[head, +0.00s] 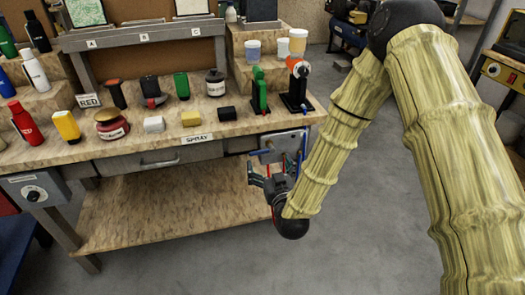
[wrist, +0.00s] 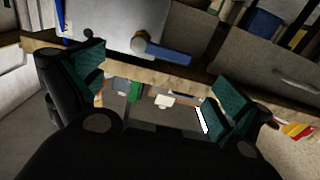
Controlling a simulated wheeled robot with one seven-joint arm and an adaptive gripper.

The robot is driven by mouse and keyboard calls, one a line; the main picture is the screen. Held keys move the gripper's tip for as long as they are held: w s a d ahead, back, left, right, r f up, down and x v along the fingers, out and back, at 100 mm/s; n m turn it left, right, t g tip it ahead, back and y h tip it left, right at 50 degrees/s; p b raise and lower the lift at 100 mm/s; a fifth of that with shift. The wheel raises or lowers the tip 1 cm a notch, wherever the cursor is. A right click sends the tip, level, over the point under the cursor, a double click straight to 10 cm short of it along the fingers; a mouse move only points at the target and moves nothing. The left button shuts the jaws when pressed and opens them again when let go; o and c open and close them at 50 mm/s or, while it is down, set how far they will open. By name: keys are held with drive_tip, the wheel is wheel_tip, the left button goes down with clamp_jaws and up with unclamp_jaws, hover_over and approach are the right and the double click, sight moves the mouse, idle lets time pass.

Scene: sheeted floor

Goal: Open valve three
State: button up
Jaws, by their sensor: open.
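A valve with a blue lever handle (wrist: 170,55) and a brass-grey hub sits on a pale metal plate (wrist: 110,28) in the wrist view. The lever lies nearly crosswise there. In the head view the plate (head: 284,142) is on the front of the workbench at its right end, with blue lever parts partly hidden by my gripper. No valve number is readable. My gripper (head: 270,178) is just in front of and below the plate. In the wrist view my gripper (wrist: 155,88) has its two green-padded fingers wide apart with nothing between them; the lever is beyond them, apart.
A control box with a dial (head: 34,190) is at the bench's left end. A lower shelf (head: 165,215) is bare.

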sight(263, 151)
drive_tip(key=x, duration=0.7)
drive_tip(key=shift+w+a, duration=0.1)
drive_tip(key=shift+w, duration=0.2)
drive_tip(key=c, duration=1.4)
